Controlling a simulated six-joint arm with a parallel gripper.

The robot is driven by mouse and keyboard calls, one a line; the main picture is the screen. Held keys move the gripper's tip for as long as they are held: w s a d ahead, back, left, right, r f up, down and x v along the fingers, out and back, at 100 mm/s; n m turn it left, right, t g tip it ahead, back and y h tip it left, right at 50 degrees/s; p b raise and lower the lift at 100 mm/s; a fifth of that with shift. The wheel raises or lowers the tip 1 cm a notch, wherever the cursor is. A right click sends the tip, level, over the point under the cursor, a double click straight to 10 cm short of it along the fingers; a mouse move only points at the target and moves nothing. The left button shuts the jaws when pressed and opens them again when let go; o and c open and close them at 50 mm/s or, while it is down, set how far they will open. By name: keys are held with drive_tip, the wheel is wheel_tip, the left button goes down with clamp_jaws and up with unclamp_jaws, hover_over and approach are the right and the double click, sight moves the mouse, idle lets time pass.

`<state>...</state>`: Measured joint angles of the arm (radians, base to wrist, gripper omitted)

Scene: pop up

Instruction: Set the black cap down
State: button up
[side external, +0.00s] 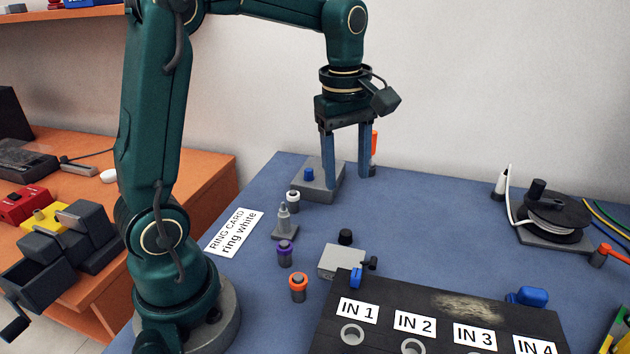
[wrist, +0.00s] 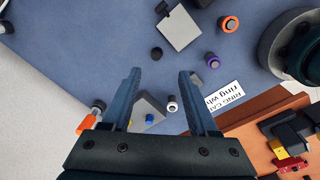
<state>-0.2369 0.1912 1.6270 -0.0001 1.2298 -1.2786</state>
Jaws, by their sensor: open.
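The black cap (side external: 345,237) stands on the blue table top just behind the grey block (side external: 341,262). In the wrist view the black cap (wrist: 156,53) shows as a small dark disc beside the grey block (wrist: 180,28), with a strip of blue between them. My gripper (side external: 346,178) is open and empty, above the far part of the table near a grey base with a blue knob. In the wrist view its two fingers (wrist: 159,73) are well apart with nothing between them. The black cap lies beyond the fingertips there.
Ringed posts in white (side external: 293,198), purple (side external: 285,252) and orange (side external: 298,286) stand left of the block. The dark panel (side external: 440,305) with IN labels fills the front. A cable reel (side external: 552,215) is at right.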

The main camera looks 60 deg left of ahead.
drive_tip(key=s+d+m+t, duration=0.4)
drive_tip(key=s+d+m, duration=0.2)
drive_tip(key=s+m, duration=0.6)
drive_tip(key=m, duration=0.5)
drive_tip(key=shift+s+d+t, duration=0.15)
drive_tip(key=shift+d+t, duration=0.15)
drive_tip(key=shift+d, duration=0.05)
